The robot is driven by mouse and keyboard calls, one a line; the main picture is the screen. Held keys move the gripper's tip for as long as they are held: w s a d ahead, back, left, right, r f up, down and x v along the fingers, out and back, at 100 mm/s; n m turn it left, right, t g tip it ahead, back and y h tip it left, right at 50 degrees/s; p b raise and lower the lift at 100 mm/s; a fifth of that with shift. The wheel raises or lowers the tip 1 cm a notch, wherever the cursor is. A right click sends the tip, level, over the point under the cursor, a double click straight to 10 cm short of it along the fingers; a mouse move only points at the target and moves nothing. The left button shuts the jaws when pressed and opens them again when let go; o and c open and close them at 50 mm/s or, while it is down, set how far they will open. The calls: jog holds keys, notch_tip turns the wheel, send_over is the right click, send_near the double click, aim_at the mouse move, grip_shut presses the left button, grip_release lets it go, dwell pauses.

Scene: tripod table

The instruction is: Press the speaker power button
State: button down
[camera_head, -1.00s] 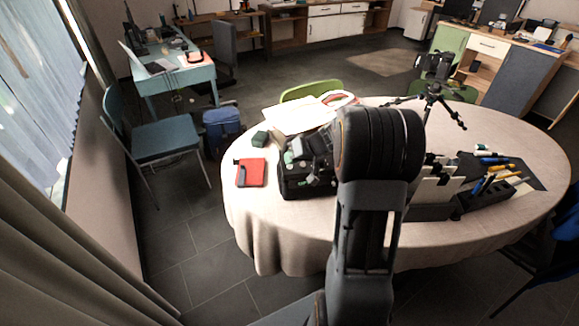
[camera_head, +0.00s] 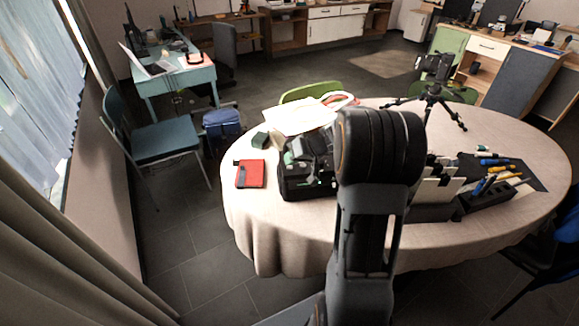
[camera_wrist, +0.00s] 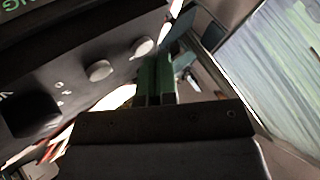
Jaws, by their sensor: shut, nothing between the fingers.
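A dark panel (camera_wrist: 75,90), which looks like the speaker's face, fills the left of the wrist view at a slant. It bears two pale grey rounded buttons or knobs (camera_wrist: 100,70), small white markings and a larger dark knob (camera_wrist: 30,115). I cannot tell which is the power button. My gripper (camera_wrist: 158,62) is shut and empty, its narrow dark-green fingers beside the panel's right end, close to the upper pale knob (camera_wrist: 143,46). I cannot tell whether they touch it. In the head view my arm hides the gripper, and I cannot clearly pick out the speaker.
The round table (camera_head: 330,212) has a pale cloth. A black case (camera_head: 305,190) with items and a red notebook (camera_head: 250,174) lie left of my arm. A file holder (camera_head: 432,208), pen tray (camera_head: 490,200) and small tripod (camera_head: 432,98) stand to the right.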

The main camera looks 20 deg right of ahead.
jog(key=shift+r, duration=0.55)
jog(key=shift+r, duration=0.15)
jog(key=shift+r+p, duration=1.25)
jog(key=shift+r, duration=1.15)
